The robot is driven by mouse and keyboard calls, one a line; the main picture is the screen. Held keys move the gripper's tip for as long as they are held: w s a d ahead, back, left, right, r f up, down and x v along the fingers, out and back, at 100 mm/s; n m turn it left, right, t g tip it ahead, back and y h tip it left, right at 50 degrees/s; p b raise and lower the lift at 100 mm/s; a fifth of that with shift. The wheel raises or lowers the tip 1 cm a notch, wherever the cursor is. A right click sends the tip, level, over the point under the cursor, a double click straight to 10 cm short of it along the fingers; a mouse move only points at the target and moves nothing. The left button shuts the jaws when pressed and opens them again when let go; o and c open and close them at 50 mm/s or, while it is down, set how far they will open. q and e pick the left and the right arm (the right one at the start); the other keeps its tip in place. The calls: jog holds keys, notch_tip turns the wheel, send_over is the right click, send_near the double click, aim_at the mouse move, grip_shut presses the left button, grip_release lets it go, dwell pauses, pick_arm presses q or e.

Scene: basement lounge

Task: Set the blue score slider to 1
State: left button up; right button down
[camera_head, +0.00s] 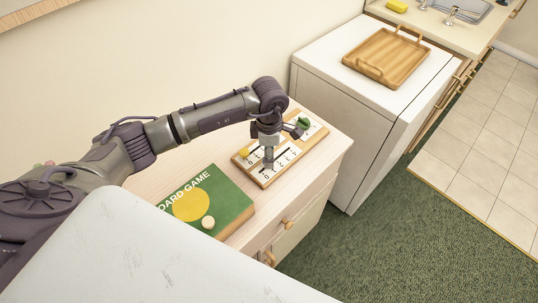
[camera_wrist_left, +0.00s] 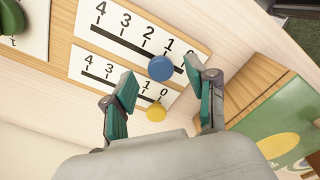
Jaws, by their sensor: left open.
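The scoreboard (camera_head: 262,182) is a wooden board with white number strips on the cabinet top. In the left wrist view, the round blue slider (camera_wrist_left: 160,68) is on the upper strip (camera_wrist_left: 124,30), close to the 1 mark, perhaps slightly towards 0. The yellow slider (camera_wrist_left: 155,113) is at the 0 end of the other strip; it also shows in the head view (camera_head: 243,153). My left gripper (camera_head: 268,164) points down over the board. Its open fingers (camera_wrist_left: 161,78) lie either side of the blue slider, apparently without touching it. The head view hides the blue slider behind the gripper.
A green object (camera_head: 303,122) is at the board's far end. A white appliance (camera_head: 330,75) with a wooden tray (camera_head: 362,67) stands behind to the right.

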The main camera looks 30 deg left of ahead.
pick_arm(q)
notch_tip(320, 180, up, 10)
jog(key=shift+r, duration=0.2)
dwell(0.5)
